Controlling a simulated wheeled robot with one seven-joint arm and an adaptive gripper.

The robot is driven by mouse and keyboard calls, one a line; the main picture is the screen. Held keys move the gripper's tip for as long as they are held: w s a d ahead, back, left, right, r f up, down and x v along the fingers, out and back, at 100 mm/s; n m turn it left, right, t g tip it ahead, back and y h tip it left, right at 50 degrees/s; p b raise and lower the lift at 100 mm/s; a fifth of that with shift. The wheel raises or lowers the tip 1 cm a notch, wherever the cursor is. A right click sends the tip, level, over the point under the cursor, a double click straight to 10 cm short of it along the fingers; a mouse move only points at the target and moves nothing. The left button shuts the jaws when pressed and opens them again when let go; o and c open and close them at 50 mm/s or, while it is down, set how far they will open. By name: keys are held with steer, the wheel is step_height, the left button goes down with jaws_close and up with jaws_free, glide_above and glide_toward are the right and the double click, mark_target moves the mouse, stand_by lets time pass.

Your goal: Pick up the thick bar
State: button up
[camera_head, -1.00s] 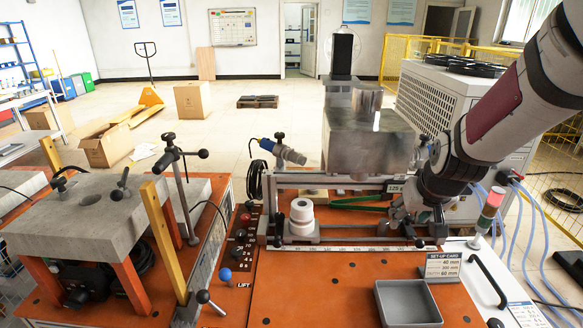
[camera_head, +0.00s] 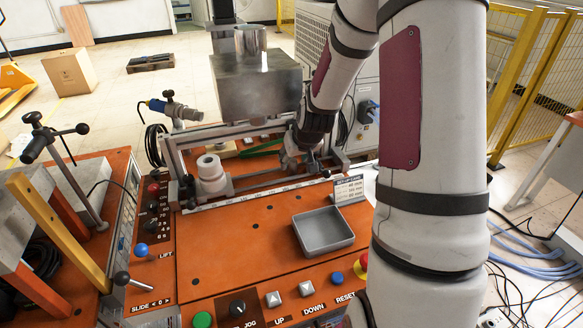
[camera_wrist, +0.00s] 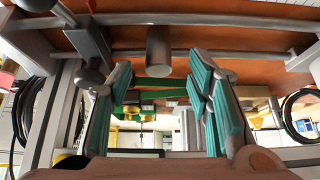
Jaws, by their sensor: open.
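My gripper (camera_head: 306,160) is at the right part of the rail frame (camera_head: 255,178), on the orange bench, in the head view. In the wrist view its two teal-padded fingers (camera_wrist: 160,105) stand wide apart with nothing held between them. A short grey cylinder (camera_wrist: 159,50) shows just beyond the fingertips, roughly centred between them, against a rail. It may be the thick bar, but I cannot tell for certain. In the head view, my gripper and arm hide that spot. A white stepped cylinder (camera_head: 211,172) stands at the left end of the frame.
A grey empty tray (camera_head: 323,231) and a set-up card (camera_head: 349,189) are in front. A button panel lines the bench front. Open orange surface (camera_head: 225,240) lies left of the tray.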

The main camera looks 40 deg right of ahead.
mark_target(293, 160)
steer(key=shift+x, duration=1.85)
steer(key=shift+d, duration=0.1)
jaws_close()
steer(key=shift+r, duration=0.1)
